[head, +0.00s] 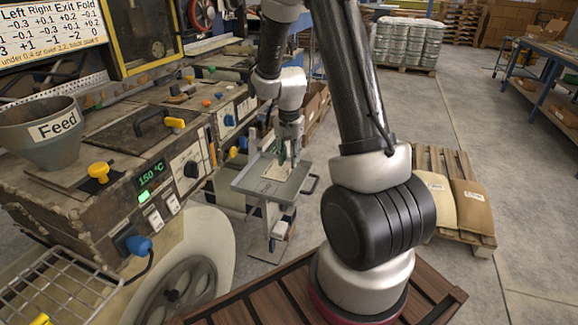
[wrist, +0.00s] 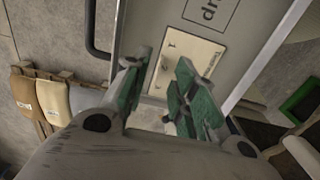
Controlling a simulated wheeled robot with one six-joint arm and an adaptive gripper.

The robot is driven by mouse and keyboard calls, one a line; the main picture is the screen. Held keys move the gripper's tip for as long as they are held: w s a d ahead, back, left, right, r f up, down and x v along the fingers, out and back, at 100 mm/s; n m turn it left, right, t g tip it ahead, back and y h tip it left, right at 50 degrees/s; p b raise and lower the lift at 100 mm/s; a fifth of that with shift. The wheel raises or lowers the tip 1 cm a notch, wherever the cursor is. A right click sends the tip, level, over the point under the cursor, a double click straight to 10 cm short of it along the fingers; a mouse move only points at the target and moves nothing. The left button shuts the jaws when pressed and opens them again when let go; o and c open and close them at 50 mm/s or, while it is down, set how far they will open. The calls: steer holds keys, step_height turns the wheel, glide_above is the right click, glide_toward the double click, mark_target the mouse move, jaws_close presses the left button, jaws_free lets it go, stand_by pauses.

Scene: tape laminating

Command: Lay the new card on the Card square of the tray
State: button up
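The grey tray (head: 297,184) stands on a post beside the machine; it also fills the upper middle of the wrist view (wrist: 150,28). A pale cream card (wrist: 190,52) with small dark print lies on the tray, or just above it; I cannot tell whether it touches. A printed outline with letters "dr" (wrist: 208,12) is partly in view beyond it. No Card label is readable, and the card may cover it. My gripper (wrist: 162,82) has its green-padded fingers apart over the card's near part. In the head view, my gripper (head: 285,155) points down over the tray.
The machine with the Feed hopper (head: 50,128) and knobs runs along the left. A pallet with sacks (head: 455,205) stands at the right. A dark handle bar (wrist: 93,30) runs beside the tray's left edge in the wrist view. Open floor lies right of the tray.

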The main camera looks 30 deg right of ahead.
steer(key=s+a+r+n+t, duration=0.15)
steer(key=s+r, duration=0.35)
steer(key=r, duration=0.5)
steer(key=s+a+r+n+t, duration=0.1)
steer(key=s+r+n, duration=0.25)
steer(key=r, duration=0.65)
steer(key=s+a+r+n+t, duration=0.1)
steer(key=s+r+n, duration=0.1)
steer(key=s, duration=0.5)
steer(key=s+a+r+n, duration=0.1)
steer(key=s+r+n, duration=0.2)
steer(key=s, duration=0.5)
steer(key=shift+a+t, duration=0.3)
steer(key=shift+t, duration=0.05)
steer(key=shift+s, duration=0.1)
steer(key=shift+c, duration=0.4)
